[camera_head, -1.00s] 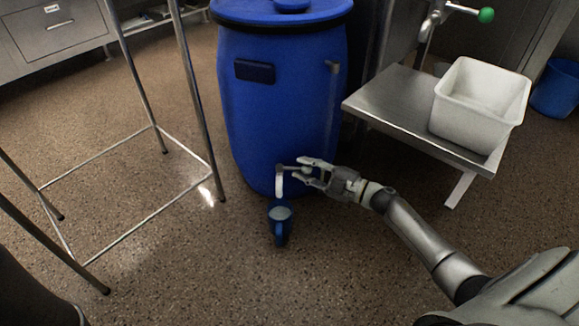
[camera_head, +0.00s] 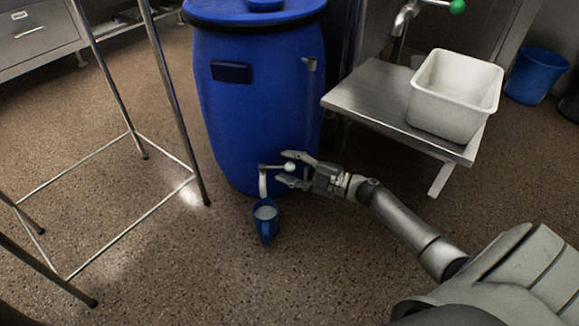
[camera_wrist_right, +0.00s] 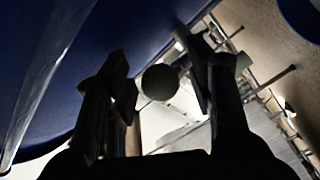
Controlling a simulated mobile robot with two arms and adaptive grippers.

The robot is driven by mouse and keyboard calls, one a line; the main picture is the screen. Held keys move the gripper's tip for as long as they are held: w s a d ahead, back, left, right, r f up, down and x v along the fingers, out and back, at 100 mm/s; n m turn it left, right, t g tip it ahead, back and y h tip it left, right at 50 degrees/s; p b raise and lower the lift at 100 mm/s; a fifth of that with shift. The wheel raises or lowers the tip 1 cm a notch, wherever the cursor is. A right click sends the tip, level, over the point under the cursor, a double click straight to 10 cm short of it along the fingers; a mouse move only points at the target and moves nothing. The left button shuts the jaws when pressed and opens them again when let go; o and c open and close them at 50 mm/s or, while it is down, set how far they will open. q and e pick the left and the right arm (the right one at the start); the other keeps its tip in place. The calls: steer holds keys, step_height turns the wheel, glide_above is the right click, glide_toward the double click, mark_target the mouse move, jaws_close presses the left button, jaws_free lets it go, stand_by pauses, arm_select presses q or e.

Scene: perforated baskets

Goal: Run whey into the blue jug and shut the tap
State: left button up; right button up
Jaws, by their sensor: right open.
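The blue jug (camera_head: 266,229) stands upright on the floor below the tap, with pale liquid inside. The tap (camera_head: 263,180) is low on the front of the blue barrel (camera_head: 255,120). A pale vertical piece hangs above the jug; I cannot tell spout from running whey. In the right wrist view the knob (camera_wrist_right: 160,82) shows dark between the spread fingers. My left gripper is not in view.
A steel bench (camera_head: 365,93) with a white tub (camera_head: 448,107) stands right of the barrel. A steel tube frame (camera_head: 165,90) stands at left. A blue bucket (camera_head: 537,76) is at the back right. The floor in front of the jug is clear.

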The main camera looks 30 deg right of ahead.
steer(key=v, duration=1.2)
steer(key=shift+w, duration=0.1)
